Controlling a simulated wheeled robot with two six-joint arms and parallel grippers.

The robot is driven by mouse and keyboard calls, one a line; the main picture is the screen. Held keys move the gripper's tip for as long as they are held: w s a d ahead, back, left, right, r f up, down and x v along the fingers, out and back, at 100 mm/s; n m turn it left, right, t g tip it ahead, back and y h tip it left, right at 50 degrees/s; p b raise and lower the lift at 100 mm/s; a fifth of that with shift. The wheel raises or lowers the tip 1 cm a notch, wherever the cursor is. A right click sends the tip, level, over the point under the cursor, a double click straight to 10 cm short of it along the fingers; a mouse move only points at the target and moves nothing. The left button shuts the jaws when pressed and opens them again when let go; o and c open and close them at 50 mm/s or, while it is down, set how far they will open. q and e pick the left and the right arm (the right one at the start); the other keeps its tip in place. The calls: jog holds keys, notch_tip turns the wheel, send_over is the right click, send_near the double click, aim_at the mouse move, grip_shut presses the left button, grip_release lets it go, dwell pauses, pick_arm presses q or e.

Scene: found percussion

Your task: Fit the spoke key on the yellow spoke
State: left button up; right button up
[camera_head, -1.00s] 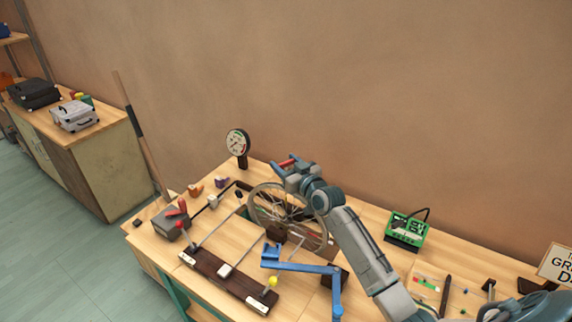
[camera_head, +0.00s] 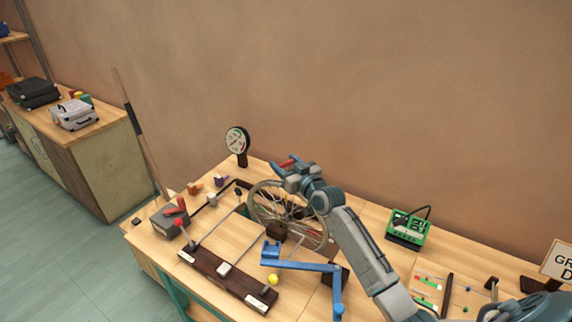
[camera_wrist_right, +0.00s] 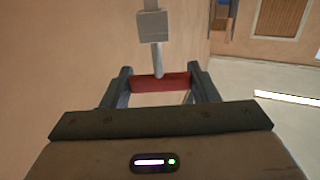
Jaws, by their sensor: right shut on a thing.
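My right gripper (camera_head: 289,163) is above the top of a spoked wheel (camera_head: 256,218) standing on the bench. It is shut on a red bar, which appears to be the spoke key (camera_wrist_right: 160,83). In the right wrist view the bar spans between the two fingers. A grey rod with a square block (camera_wrist_right: 152,26) meets the bar from above in that view; I cannot tell whether they are joined. My right arm hides part of the wheel. I cannot make out a yellow spoke clearly. My left gripper is not in view.
A dial gauge (camera_head: 238,140) stands behind the wheel. A blue angled bracket (camera_head: 305,267) and a dark wooden bar (camera_head: 215,273) lie in front, near a yellow ball (camera_head: 272,280). A green box (camera_head: 407,229) stands right. The wall rises close behind the bench.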

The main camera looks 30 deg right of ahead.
jog(key=shift+f+b, duration=0.65)
jog(key=shift+f, duration=0.05)
jog(key=o, duration=1.1)
jog(key=shift+c, duration=0.2)
jog(key=shift+r, duration=0.1)
jog(key=shift+s, duration=0.1)
